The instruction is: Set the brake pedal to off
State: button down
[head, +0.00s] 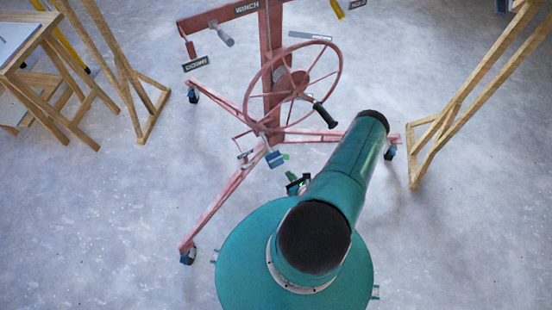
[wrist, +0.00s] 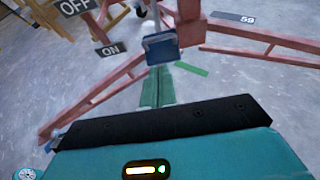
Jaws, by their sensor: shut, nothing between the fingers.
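The brake pedal is a small blue block (head: 276,159) low on the red panel-lift frame. In the wrist view the blue pedal (wrist: 161,46) is straight ahead, just beyond my fingertips. My gripper (wrist: 158,72) has its green fingers together, with nothing between them. In the head view my gripper (head: 296,183) is just below and right of the pedal, partly hidden by my arm. I cannot tell whether the fingertips touch the pedal. An OFF sign (wrist: 76,5) stands above an ON sign (wrist: 110,50) left of the pedal in the wrist view.
The lift's red handwheel (head: 293,85) with a black handle (head: 324,116) is above the pedal. Red legs (head: 222,205) on casters spread over the concrete floor. Wooden frames stand at left (head: 120,75) and right (head: 470,95). The floor at lower left is clear.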

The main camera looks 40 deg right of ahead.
send_near(274, 157)
jog(key=x, duration=0.4)
jog(key=shift+w+f, duration=0.3)
jog(key=shift+f, duration=0.05)
jog(key=shift+d+r+g, duration=0.1)
jog(key=shift+r+g, duration=0.2)
jog(key=shift+r, duration=0.1)
dwell(0.4)
